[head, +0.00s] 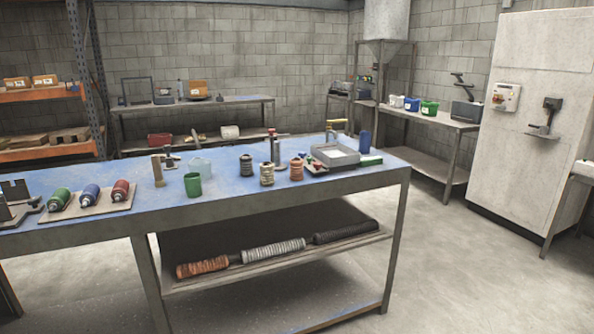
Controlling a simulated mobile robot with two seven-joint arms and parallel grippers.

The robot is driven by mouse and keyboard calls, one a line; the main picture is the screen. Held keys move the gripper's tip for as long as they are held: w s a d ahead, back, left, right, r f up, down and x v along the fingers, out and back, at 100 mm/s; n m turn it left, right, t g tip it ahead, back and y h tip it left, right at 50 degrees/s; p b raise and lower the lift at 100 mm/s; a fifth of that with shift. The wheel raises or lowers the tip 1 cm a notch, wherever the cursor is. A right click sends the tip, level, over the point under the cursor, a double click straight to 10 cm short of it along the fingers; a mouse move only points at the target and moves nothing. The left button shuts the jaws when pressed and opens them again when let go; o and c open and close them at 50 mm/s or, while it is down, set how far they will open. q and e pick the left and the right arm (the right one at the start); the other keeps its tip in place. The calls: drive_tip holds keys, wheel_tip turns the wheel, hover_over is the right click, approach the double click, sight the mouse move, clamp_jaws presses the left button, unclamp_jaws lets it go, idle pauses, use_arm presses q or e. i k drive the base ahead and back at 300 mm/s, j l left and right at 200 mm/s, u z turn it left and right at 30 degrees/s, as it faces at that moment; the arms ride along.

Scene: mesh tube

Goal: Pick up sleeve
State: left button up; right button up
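A long bar lies on the lower shelf (290,270) of the blue-topped bench (235,187). Along it are three ribbed, sleeve-like pieces: a copper-brown one (203,266) at the left, a silver-grey one (273,250) in the middle and a black one (338,232) at the right. On the bench top stand small ribbed rolls: a dark one (246,165), a pale one (267,174) and a copper one (297,169). I cannot tell which piece is the sleeve. Neither of my grippers shows in the head view.
The bench top also holds a green cup (193,185), a grey tray (335,156), and a board (90,207) with green, blue and red bottles. A tall light cabinet (533,120) stands at the right. The floor (440,260) right of the bench is clear.

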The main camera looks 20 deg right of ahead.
sight(266, 173)
drive_tip(key=i+l+z, duration=0.25)
drive_tip(key=i, duration=0.25)
drive_tip(key=i+j+z, duration=0.1)
drive_tip(key=i+z, duration=0.2)
drive_tip(key=i, duration=0.25)
